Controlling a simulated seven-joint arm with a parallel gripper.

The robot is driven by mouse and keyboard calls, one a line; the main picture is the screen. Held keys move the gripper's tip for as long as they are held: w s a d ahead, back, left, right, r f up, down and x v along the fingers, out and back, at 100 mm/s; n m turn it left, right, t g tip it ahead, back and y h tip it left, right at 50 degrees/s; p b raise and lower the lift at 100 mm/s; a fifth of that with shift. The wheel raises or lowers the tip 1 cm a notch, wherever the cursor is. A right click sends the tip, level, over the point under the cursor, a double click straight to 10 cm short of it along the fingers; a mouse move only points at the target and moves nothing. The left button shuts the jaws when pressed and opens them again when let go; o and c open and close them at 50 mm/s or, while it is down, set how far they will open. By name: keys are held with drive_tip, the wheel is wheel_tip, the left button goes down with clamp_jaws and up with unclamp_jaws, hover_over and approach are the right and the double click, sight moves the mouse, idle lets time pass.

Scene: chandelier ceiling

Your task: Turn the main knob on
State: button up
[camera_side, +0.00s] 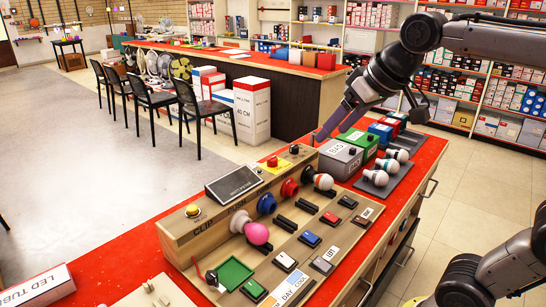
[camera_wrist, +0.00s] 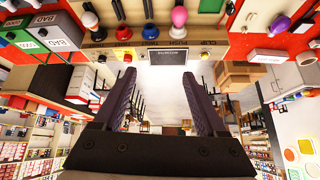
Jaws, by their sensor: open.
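My gripper (camera_side: 331,122) is open and empty, its dark purple fingers reaching down-left above the right end of the wooden test panel (camera_side: 185,240). In the wrist view my gripper (camera_wrist: 158,74) shows both fingers apart with nothing between them. The yellow plate also shows in the wrist view (camera_wrist: 125,56). The fingers are apart from it, up and to its right.
A red button (camera_side: 272,161) and a dark screen (camera_side: 234,185) lie along the panel top. A grey box marked BAD (camera_side: 341,157) and a green box (camera_side: 358,142) stand right of the panel, below my gripper.

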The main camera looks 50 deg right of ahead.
drive_tip(key=w+d+r, duration=0.2)
drive_tip(key=w+d, duration=0.1)
drive_tip(key=w, duration=0.5)
drive_tip(key=m+g+h, duration=0.1)
drive_tip(key=m+g, duration=0.2)
hover_over(273, 158)
drive_tip(key=s+a, duration=0.2)
drive_tip(key=s, duration=0.3)
wheel_tip(273, 158, down, 14)
drive_tip(key=x, duration=1.3)
drive_tip(key=shift+w+a+r, duration=0.1)
drive_tip(key=shift+w, duration=0.1)
drive_tip(key=shift+c, duration=0.3)
clamp_jaws()
